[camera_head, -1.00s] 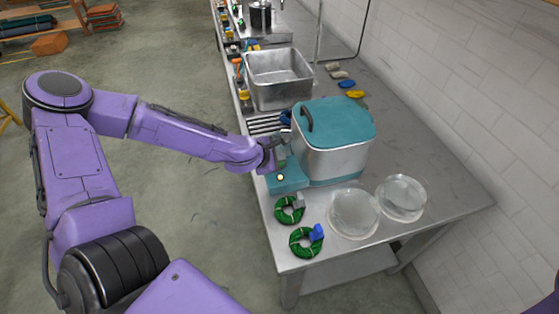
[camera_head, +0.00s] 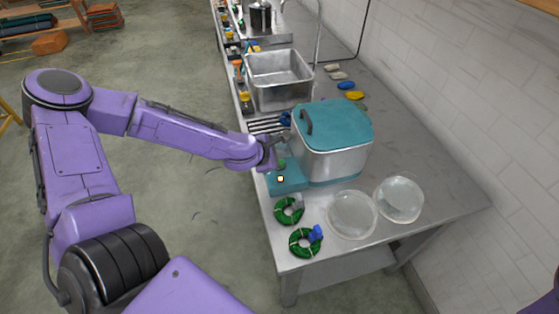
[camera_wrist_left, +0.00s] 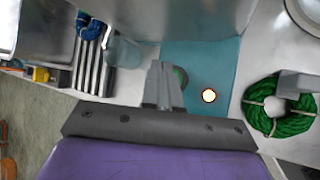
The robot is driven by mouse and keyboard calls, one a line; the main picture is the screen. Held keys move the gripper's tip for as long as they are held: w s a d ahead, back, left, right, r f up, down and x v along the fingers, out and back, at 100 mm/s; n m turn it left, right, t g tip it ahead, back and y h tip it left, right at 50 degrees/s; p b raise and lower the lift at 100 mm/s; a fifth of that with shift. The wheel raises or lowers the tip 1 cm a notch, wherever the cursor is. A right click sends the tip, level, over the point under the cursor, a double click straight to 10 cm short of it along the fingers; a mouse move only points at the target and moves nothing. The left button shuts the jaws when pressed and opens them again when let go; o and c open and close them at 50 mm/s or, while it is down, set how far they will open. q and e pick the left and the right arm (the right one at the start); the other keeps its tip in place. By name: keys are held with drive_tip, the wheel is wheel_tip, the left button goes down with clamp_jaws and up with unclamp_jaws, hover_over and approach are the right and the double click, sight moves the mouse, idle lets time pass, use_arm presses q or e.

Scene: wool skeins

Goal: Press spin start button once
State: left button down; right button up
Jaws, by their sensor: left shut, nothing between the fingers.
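The spinner is a steel tub (camera_head: 331,163) with a teal lid (camera_head: 335,124) that is closed. A teal base panel (camera_head: 287,181) sticks out at its front left. On the panel are a round green button (camera_head: 282,164) and a small lit lamp (camera_head: 281,179). In the left wrist view the green button (camera_wrist_left: 181,76) is partly covered by my fingers, and the lamp (camera_wrist_left: 208,95) glows white-orange to its right. My left gripper (camera_wrist_left: 163,84) is shut and empty beside the button. I cannot tell whether the fingertips touch it. My right gripper is out of view.
A steel basin (camera_head: 280,84) is behind the spinner. The table's right side is mostly bare.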

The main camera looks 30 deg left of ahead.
use_arm(q)
drive_tip(key=shift+r, duration=0.1)
wheel_tip(320, 180, up, 5)
drive_tip(key=p, duration=0.5)
drive_tip(key=shift+s+a, duration=0.1)
idle(0.6)
